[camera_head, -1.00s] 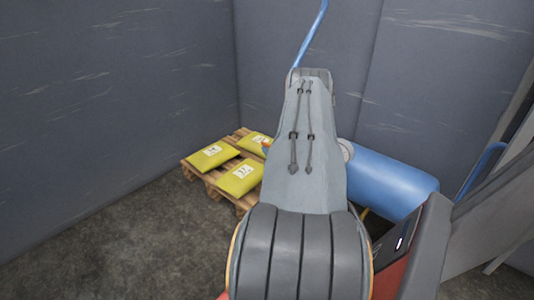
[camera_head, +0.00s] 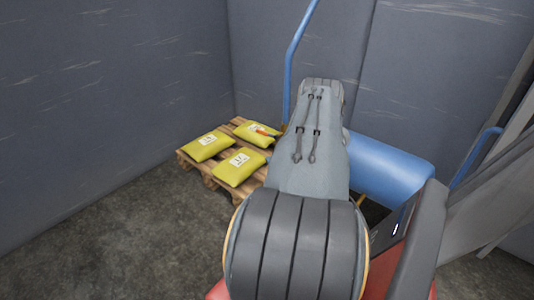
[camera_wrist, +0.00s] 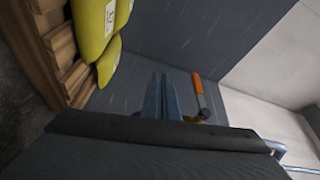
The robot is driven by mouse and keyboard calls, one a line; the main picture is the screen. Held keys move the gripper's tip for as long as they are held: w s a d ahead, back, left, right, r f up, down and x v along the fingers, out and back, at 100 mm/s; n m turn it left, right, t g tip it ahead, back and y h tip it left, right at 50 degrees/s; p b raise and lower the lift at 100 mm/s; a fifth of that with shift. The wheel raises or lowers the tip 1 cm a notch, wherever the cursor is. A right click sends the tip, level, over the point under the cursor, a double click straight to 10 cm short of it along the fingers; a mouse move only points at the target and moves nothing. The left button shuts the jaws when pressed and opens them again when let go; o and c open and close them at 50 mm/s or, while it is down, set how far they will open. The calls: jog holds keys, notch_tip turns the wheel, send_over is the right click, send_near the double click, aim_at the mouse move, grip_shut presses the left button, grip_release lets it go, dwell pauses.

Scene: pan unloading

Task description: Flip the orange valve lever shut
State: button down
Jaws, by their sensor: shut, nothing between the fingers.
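The orange valve lever (camera_wrist: 198,84) shows in the wrist view just right of my fingertips, with a grey shank running down to a brass-coloured valve part (camera_wrist: 202,115). A gap of wall shows between the lever and my gripper (camera_wrist: 159,80), whose fingers are together and empty. In the head view a small orange piece of the lever (camera_head: 264,130) shows left of my arm, in front of a yellow sack. My gripper and the rest of the valve are hidden behind my arm there.
Yellow sacks (camera_head: 239,168) lie on a wooden pallet (camera_head: 196,168) at the left. A blue cylinder (camera_head: 390,172) lies right of my arm, and a blue pipe (camera_head: 292,70) rises behind. Grey walls close the back. Floor at the lower left is clear.

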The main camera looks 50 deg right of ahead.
jog(key=shift+s+a+f, duration=0.2)
jog(key=shift+s, duration=0.2)
jog(key=shift+s+a+f, duration=0.15)
jog(key=shift+s, duration=0.2)
